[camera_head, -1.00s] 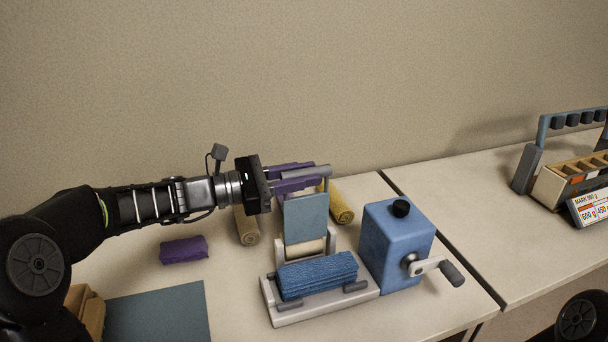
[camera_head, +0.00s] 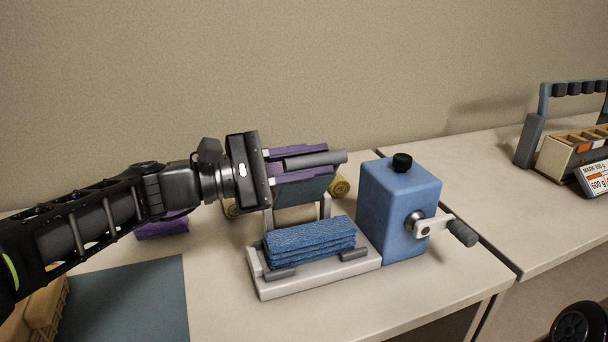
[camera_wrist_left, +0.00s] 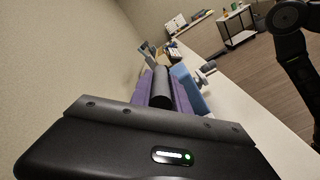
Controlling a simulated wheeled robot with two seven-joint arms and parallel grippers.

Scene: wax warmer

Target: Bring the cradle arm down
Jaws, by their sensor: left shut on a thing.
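The cradle arm is a blue-grey panel (camera_head: 302,191) with a grey round handle bar (camera_head: 333,158) along its top. It stands on light posts at the back of a pale base (camera_head: 300,285) and leans forward, partly over the folded blue cloth (camera_head: 305,238) on that base. My left gripper (camera_head: 318,162) is shut on the handle bar, one purple finger on each side. The bar (camera_wrist_left: 162,88) also shows between the fingers in the left wrist view. The fingers hide part of the panel. My right gripper is not in view.
A blue box (camera_head: 392,212) with a black knob and side crank (camera_head: 450,230) stands right of the base. Yellow rolls (camera_head: 341,186) and a purple bundle (camera_head: 162,229) lie behind and left. A dark mat (camera_head: 135,300) lies front left.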

